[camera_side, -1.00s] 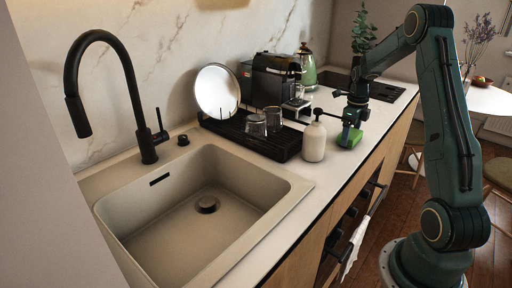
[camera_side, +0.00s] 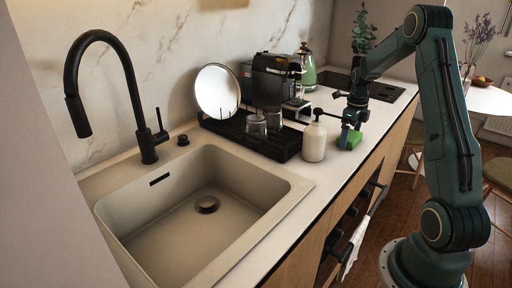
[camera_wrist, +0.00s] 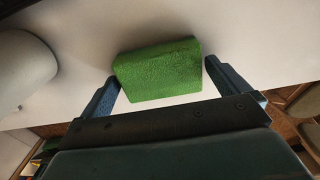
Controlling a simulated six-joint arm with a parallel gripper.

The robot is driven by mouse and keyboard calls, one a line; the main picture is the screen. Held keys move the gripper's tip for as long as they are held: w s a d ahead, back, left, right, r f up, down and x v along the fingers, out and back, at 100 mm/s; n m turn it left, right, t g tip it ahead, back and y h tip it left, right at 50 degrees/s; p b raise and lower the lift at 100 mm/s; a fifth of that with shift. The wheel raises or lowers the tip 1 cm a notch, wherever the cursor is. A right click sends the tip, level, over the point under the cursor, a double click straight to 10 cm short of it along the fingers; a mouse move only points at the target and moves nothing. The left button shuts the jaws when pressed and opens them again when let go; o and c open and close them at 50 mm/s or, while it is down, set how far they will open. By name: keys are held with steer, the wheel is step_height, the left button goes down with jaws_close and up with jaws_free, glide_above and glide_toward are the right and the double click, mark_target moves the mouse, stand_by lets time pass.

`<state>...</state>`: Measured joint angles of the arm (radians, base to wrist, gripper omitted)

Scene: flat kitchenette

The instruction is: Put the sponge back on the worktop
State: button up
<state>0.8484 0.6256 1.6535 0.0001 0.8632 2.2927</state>
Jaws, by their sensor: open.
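The green sponge (camera_side: 350,139) rests on the white worktop (camera_side: 325,183), to the right of the soap bottle. In the wrist view the sponge (camera_wrist: 158,71) lies between and just beyond the tips of my two blue fingers. My gripper (camera_wrist: 161,88) is open, with a gap showing on each side of the sponge. In the side view my gripper (camera_side: 348,133) is low over the worktop at the sponge, and its fingers partly cover it.
A white soap bottle (camera_side: 314,142) stands close to the left of the sponge. Behind it is a black drying rack (camera_side: 283,146) with glasses and a plate (camera_side: 217,92). The sink (camera_side: 139,207) is at the left. The worktop's front edge is close to the sponge.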

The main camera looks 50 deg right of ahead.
mark_target(350, 135)
step_height(350, 135, up, 12)
stand_by(0.6)
stand_by(0.5)
steer(key=s+a+r+n+t+h, duration=0.1)
steer(key=a+r+n, duration=0.4)
steer(key=a+n, duration=0.45)
steer(key=a+r+n+t, duration=0.1)
steer(key=a+r+n, duration=0.3)
steer(key=a+n, duration=0.55)
steer(key=s+a+f+n+t, duration=0.1)
steer(key=s+a+n, duration=0.6)
steer(key=a+n, duration=0.1)
steer(key=s+a+f+n+t+y, duration=0.1)
steer(key=s+a+n+t, duration=0.1)
steer(key=s+a+n, duration=0.5)
steer(key=shift+a+f+n+t, duration=0.25)
steer(key=shift+a+n, duration=0.75)
steer(key=shift+a, duration=0.55)
